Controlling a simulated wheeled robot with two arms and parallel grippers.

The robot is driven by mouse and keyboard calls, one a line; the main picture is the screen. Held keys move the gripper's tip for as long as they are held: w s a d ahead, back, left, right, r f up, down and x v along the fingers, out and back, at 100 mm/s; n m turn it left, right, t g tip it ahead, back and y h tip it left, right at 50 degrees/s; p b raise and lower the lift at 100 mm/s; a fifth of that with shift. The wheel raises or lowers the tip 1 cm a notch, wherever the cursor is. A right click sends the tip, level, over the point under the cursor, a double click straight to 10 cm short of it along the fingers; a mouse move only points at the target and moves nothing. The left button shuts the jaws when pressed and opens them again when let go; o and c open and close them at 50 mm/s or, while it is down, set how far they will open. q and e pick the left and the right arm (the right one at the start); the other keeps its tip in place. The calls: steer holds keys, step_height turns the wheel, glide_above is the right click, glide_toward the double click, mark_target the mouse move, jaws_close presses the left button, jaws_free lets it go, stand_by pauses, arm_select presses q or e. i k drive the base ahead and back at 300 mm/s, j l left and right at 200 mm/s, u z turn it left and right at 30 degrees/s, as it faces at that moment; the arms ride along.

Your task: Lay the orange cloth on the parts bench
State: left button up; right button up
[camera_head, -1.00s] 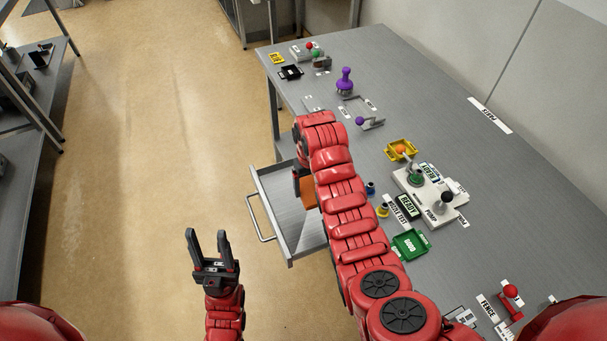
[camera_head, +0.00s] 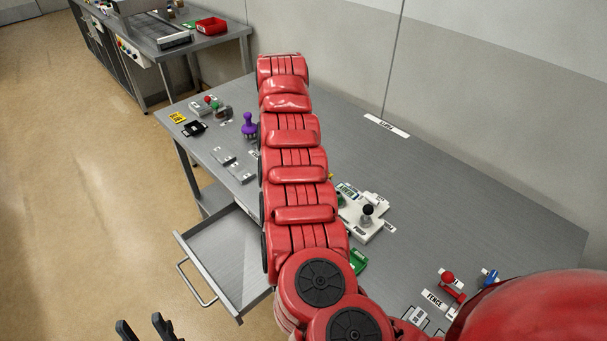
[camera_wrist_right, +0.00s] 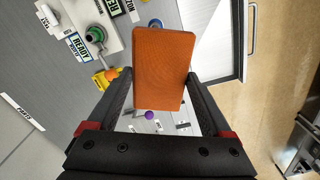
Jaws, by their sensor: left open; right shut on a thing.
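The orange cloth (camera_wrist_right: 162,68) is held between the fingers of my right gripper (camera_wrist_right: 160,85) in the right wrist view. My right gripper is shut on it, with the grey parts bench (camera_head: 430,170) below. The bench also shows in the right wrist view (camera_wrist_right: 60,110). In the head view my right arm reaches over the bench and hides its own gripper and the cloth. My left gripper (camera_head: 143,330) is open and empty at the bottom edge of the head view, left of the bench over the floor.
An open drawer (camera_head: 225,255) sticks out of the bench's left side. A white pump fixture (camera_head: 365,215), a purple-handled tool (camera_head: 249,126) and a red-knobbed piece (camera_head: 450,280) stand on the bench. The bench's back right part is bare. Another bench (camera_head: 205,45) stands behind.

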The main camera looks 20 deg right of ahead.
mark_target(368, 165)
steer(key=i+z, duration=0.1)
steer(key=z, duration=0.25)
steer(key=i+j+z, duration=0.1)
steer(key=z, duration=0.3)
steer(key=i+j+z, duration=0.1)
steer(key=z, duration=0.25)
steer(key=i+j+z, duration=0.1)
steer(key=j, duration=0.3)
steer(key=i+j+z, duration=0.1)
steer(key=i+j, duration=0.15)
steer(key=j, duration=0.2)
steer(key=i+j+z, duration=0.1)
steer(key=j, duration=0.35)
steer(key=i+j+z, duration=0.1)
steer(key=j, duration=0.35)
steer(key=i+j+z, duration=0.1)
steer(key=j, duration=0.4)
steer(key=i+j+z, duration=0.1)
steer(key=i+j, duration=0.15)
steer(key=j, duration=0.2)
